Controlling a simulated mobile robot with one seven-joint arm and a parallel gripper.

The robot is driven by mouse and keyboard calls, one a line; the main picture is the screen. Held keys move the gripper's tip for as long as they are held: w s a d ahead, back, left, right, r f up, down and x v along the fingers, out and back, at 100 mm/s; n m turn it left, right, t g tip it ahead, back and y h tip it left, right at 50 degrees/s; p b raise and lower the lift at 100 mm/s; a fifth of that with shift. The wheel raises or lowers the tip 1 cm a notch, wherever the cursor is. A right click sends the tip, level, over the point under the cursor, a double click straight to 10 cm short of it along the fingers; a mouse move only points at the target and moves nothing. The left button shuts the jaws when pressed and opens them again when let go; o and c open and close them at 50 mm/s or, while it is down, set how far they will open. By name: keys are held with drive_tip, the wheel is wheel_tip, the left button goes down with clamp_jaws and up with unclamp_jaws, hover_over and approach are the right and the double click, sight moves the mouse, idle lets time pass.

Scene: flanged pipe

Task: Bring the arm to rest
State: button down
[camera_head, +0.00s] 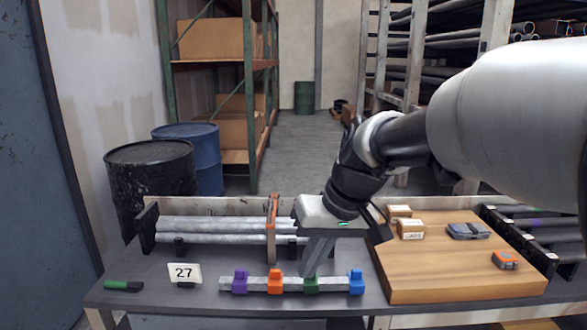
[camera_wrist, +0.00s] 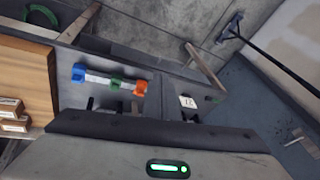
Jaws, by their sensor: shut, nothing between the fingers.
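My gripper (camera_head: 310,272) points down over the table, just above or behind the green clamp (camera_head: 311,285); I cannot tell whether they touch. Its fingers are together with nothing between them. My arm reaches in from the right of the head view. In the wrist view, the grey housing of my gripper fills the bottom and the fingertips cannot be made out clearly.
A grey rail (camera_head: 258,286) with purple (camera_head: 240,281), orange (camera_head: 275,281), green and blue (camera_head: 356,282) clamps lies at the table's front. Grey pipes (camera_head: 205,230) rest in a rack behind it. A wooden board (camera_head: 440,280) with small boxes (camera_head: 411,229) is right. Number card 27 (camera_head: 184,273) stands left.

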drive_tip(key=s+d+m+t+h, duration=0.3)
drive_tip(key=s+d, duration=0.8)
drive_tip(key=s, duration=0.4)
wheel_tip(320, 180, up, 20)
drive_tip(key=p, duration=2)
drive_tip(key=shift+a, duration=0.1)
